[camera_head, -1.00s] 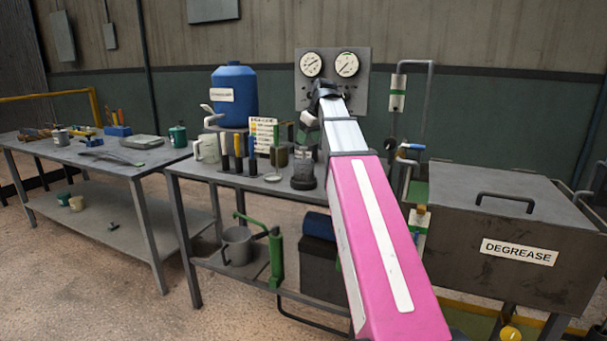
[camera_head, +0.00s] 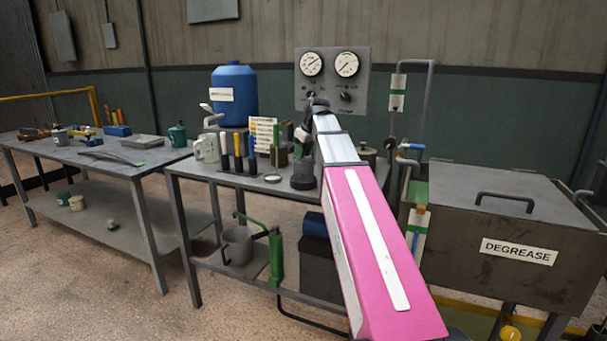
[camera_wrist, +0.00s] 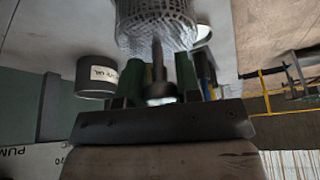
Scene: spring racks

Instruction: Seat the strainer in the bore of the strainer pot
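The strainer is a pale mesh basket (camera_wrist: 158,22) with a thin stem, seen at the top centre of the wrist view. The basket's far end is cut off by the frame. In the head view my gripper (camera_head: 297,134) is over the bench, above a dark cylinder (camera_head: 303,178) that looks like the strainer pot. Its bore is not visible. I cannot make out the strainer clearly there, nor whether it touches the pot.
A row of coloured-handled tools (camera_head: 238,160), a pale mug (camera_head: 207,149) and a blue drum (camera_head: 234,97) stand left of the pot. A gauge panel (camera_head: 333,75) is behind. A lidded pot (camera_head: 367,155) and the degrease tank (camera_head: 500,240) are to the right.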

